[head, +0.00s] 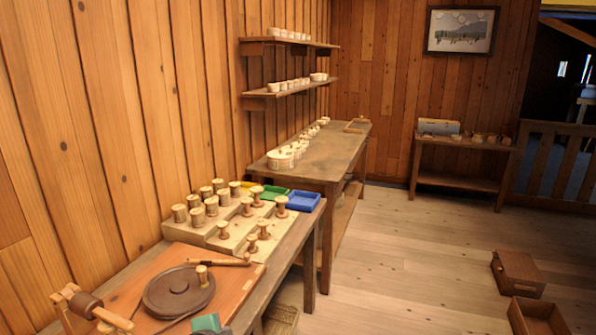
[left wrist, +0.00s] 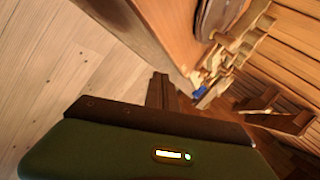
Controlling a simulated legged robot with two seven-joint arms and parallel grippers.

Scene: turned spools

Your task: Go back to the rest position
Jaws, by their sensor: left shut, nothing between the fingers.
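My left gripper (left wrist: 162,92) shows in the left wrist view with its dark fingers together and nothing between them. It hangs in free air beside the bench, with floor planks to its left. In the head view I cannot make out this gripper for certain. My right gripper is in neither view. Turned wooden spools (head: 257,196) stand upright on a pale stepped block (head: 232,243) on the near bench. Several thicker spools (head: 197,217) stand in rows at the back.
The near bench holds a reddish board (head: 246,284), a dark round disc (head: 179,292), and a blue tray (head: 304,200) and a green tray (head: 274,196). A longer table (head: 345,146) with white cups stands beyond. Wooden boxes (head: 518,270) lie on the floor at right. The middle floor is clear.

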